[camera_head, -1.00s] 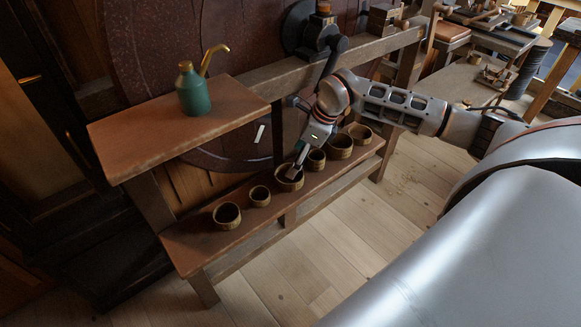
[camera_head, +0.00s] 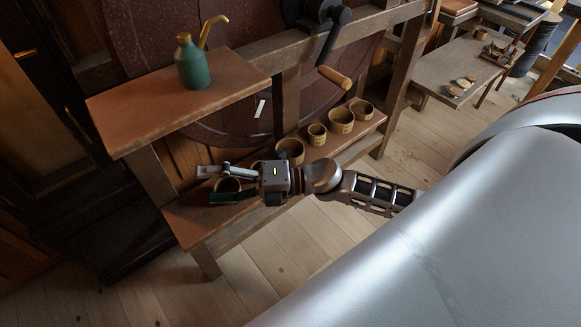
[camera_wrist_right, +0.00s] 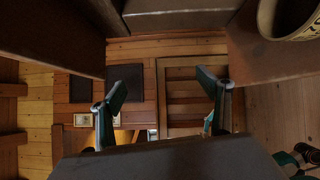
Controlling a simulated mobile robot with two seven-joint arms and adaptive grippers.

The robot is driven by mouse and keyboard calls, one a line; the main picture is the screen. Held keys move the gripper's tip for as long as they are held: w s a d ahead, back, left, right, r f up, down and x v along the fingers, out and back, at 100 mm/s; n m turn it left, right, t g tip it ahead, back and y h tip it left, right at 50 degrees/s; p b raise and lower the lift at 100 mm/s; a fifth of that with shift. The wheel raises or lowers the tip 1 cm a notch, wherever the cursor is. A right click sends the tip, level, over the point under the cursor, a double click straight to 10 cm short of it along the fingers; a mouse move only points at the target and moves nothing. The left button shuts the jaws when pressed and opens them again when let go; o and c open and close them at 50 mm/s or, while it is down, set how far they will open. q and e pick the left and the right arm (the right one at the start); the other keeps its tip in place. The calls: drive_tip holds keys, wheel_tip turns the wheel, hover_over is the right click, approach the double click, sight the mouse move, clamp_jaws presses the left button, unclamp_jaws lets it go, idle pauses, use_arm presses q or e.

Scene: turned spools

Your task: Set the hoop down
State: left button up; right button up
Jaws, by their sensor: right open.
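Several round, open-topped wooden hoops stand in a row on the low brown shelf (camera_head: 183,234). My right gripper (camera_head: 207,185) is at the left end of the row, its fingers pointing left, open, with no hoop gripped. The second hoop (camera_head: 255,166) is mostly hidden behind the gripper.
A raised board (camera_head: 130,115) above the shelf's left end carries a green oil can (camera_head: 192,64) with a brass spout. A crank with a wooden handle (camera_head: 335,77) hangs above the row. The floor in front is clear.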

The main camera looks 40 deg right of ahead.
drive_tip(key=s+d+f+m+h, duration=0.3)
drive_tip(key=s+f+m+h, duration=0.1)
drive_tip(key=f+m, duration=0.4)
drive_tip(key=s+d+f+m+t+h, duration=0.1)
drive_tip(key=s+d+f+m+h, duration=0.3)
drive_tip(key=f+m, duration=0.4)
drive_tip(key=s+d+f+m+h, duration=0.3)
drive_tip(key=s+f+m+h, duration=0.2)
drive_tip(key=m, duration=0.6)
wheel_tip(320, 180, down, 3)
drive_tip(key=shift+s+d+f+t, duration=0.15)
drive_tip(key=shift+s+t, duration=0.15)
drive_tip(key=shift+s, duration=0.75)
